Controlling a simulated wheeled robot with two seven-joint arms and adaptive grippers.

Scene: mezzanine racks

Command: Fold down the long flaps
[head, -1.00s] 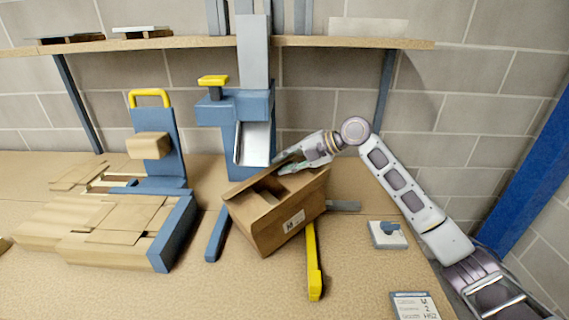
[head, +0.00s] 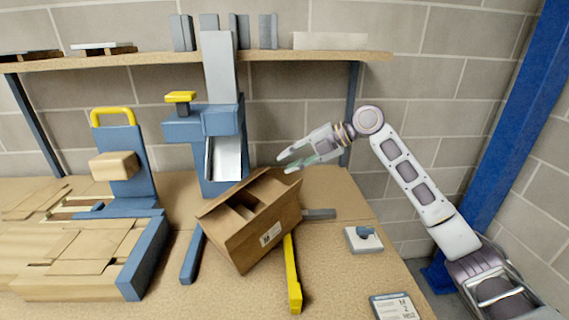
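A brown cardboard box (head: 262,232) with a white label sits tilted on the bench, below the grey chute of a blue stand. A flap (head: 222,196) stands out along its upper left edge. The top shows a dark gap, with cardboard panels partly across it; I cannot tell exactly how each flap lies. My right gripper (head: 285,163) is above the box's back right corner, apart from it. Its fingers are spread and empty. My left gripper is not in view.
The blue stand (head: 216,124) with its chute is close behind the box. A yellow bar (head: 291,275) lies in front. Flat cartons (head: 80,262) fill the left; a shelf (head: 290,57) runs above.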

